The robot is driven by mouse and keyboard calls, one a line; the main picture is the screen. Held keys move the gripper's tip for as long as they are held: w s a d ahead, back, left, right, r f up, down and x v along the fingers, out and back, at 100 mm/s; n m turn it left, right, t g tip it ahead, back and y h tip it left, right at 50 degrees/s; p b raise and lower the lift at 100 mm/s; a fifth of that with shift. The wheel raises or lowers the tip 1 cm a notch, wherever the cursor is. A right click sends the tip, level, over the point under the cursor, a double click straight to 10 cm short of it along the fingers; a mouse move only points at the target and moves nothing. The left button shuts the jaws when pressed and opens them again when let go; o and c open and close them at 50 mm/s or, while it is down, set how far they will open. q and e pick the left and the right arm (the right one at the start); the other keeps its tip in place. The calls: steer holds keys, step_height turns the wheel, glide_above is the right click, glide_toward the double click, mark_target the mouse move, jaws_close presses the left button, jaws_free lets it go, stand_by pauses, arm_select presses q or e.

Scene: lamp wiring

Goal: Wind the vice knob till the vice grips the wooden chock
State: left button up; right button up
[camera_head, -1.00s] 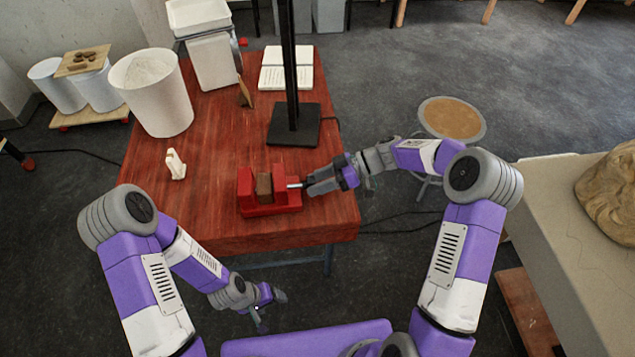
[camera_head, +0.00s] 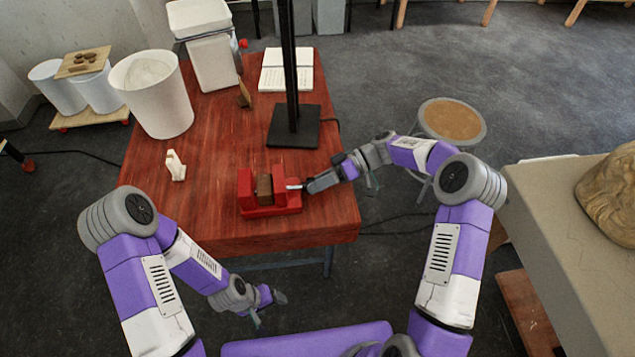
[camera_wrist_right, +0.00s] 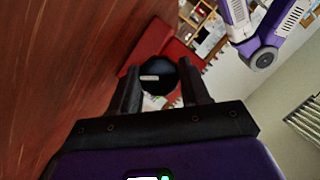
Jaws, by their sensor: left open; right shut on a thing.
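The red vice (camera_head: 270,210) stands near the front right of the red-brown table. The wooden chock (camera_head: 264,187) sits upright between its jaws; I cannot tell whether both jaws touch it. A silver screw (camera_head: 294,184) comes out of the vice's right side. My right gripper (camera_head: 309,187) is at the end of this screw, shut on the knob. In the right wrist view the round black knob (camera_wrist_right: 158,75) lies between the two fingers, with the red vice behind it. My left gripper (camera_head: 268,308) is open and empty, low in front of the table.
A black lamp stand (camera_head: 293,128) rises behind the vice. A small white object (camera_head: 175,165) stands to the left. A white bucket (camera_head: 152,95), a brush (camera_head: 243,93) and an open book (camera_head: 286,72) are farther back. A stool (camera_head: 452,119) stands right of the table.

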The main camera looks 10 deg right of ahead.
steer(key=o, duration=1)
steer(key=shift+o, duration=0.2)
steer(key=shift+p+v, duration=0.5)
steer(key=shift+v, duration=3.35)
